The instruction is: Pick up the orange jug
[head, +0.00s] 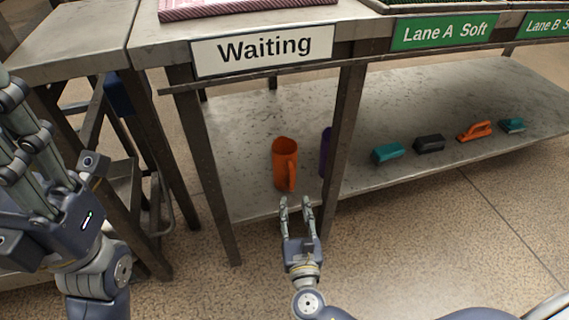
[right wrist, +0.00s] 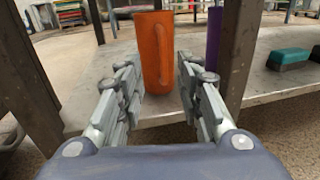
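The orange jug (head: 284,163) stands upright on the lower shelf under the "Waiting" sign, near the shelf's front edge, with its handle turned toward me and a little to the right. My right gripper (head: 296,203) is open and empty just in front of it, at the shelf edge. In the right wrist view the jug (right wrist: 154,55) stands ahead, between the line of the two spread fingers (right wrist: 159,80), not touched as far as I can see. My left gripper (head: 22,115) is raised at the left edge of the head view, its fingers apart and empty.
A purple object (head: 326,152) stands right of the jug, partly behind a dark table leg (head: 345,140). Teal, black and orange brushes (head: 388,153) sit farther right on the lower shelf (head: 245,130). Another leg (head: 205,165) stands left. The shelf around the jug's left is bare.

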